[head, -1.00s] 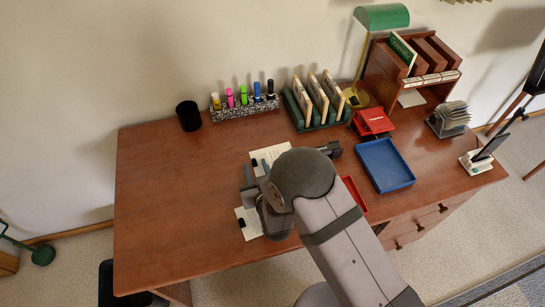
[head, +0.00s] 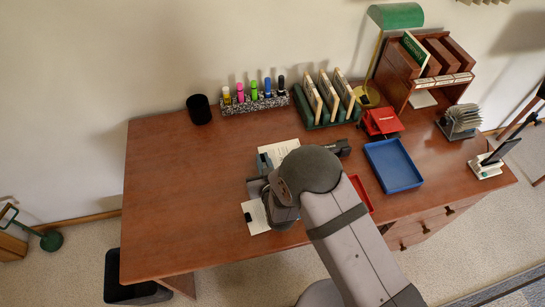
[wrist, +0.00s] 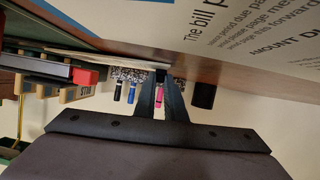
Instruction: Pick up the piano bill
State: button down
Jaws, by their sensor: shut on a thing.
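A white printed sheet lies near the table's middle, its far part (head: 285,149) showing beyond my gripper. A second clipped sheet (head: 256,217) lies nearer, left of my arm. In the wrist view a large sheet (wrist: 255,25) reads "The bill p…" and "AMOUNT D…", cut off by the frame. My gripper (head: 264,162) is at the far sheet's left edge, shut on its black clip (wrist: 161,73). The clip shows between the fingertips (wrist: 163,82) in the wrist view.
A blue tray (head: 393,165) and a red stapler-like item (head: 381,121) stand to the right. A marker holder (head: 254,104), a black cup (head: 199,109) and a green rack (head: 328,112) line the back. The table's left half (head: 170,190) is clear.

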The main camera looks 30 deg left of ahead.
jog(key=shift+r, duration=0.2)
jog(key=shift+r+b, duration=0.35)
jog(key=shift+r, duration=0.05)
jog(key=s+b, duration=0.2)
jog(key=s, duration=0.6)
jog(key=shift+a, duration=0.1)
notch_tip(320, 180, up, 14)
jog(key=shift+f, duration=0.1)
